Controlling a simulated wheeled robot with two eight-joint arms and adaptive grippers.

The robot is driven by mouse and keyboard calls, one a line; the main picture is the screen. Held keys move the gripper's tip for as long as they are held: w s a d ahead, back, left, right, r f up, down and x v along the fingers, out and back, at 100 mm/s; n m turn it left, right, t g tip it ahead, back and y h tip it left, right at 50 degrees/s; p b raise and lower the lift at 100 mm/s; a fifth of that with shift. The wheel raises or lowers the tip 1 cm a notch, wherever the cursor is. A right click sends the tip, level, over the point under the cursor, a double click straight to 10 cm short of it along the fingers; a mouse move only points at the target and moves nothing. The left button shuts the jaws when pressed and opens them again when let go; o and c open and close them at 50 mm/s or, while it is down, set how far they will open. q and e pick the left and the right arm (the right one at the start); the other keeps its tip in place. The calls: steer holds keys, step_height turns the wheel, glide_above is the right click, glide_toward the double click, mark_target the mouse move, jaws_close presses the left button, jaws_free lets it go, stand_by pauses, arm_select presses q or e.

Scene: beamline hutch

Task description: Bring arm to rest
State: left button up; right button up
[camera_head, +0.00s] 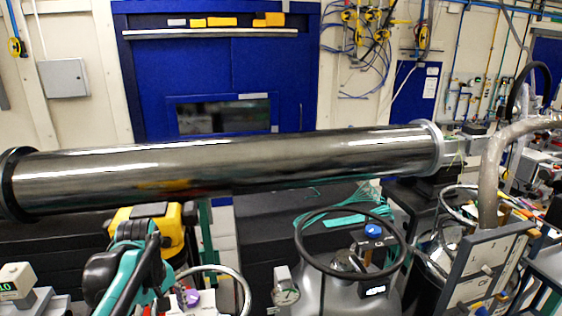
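Neither of my grippers shows in the head view, and I see no arm of mine that I can be sure of. A teal and black jointed object (130,268) stands at the lower left, cut off by the bottom edge. I cannot tell what it is.
A long dark metal beam pipe (230,163) spans the view. Below it are a grey vessel with a black ring handle (350,245), a yellow device (160,222), teal cables (335,200) and a panel frame (487,270) at right. A blue door (215,70) stands behind. The foreground is crowded.

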arm_select(q)
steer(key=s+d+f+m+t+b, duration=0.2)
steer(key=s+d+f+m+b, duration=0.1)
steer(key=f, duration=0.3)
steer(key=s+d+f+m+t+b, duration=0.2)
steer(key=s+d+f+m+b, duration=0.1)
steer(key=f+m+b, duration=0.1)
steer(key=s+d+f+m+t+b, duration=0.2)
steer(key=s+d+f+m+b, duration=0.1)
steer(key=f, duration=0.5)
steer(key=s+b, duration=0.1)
steer(key=b, duration=0.1)
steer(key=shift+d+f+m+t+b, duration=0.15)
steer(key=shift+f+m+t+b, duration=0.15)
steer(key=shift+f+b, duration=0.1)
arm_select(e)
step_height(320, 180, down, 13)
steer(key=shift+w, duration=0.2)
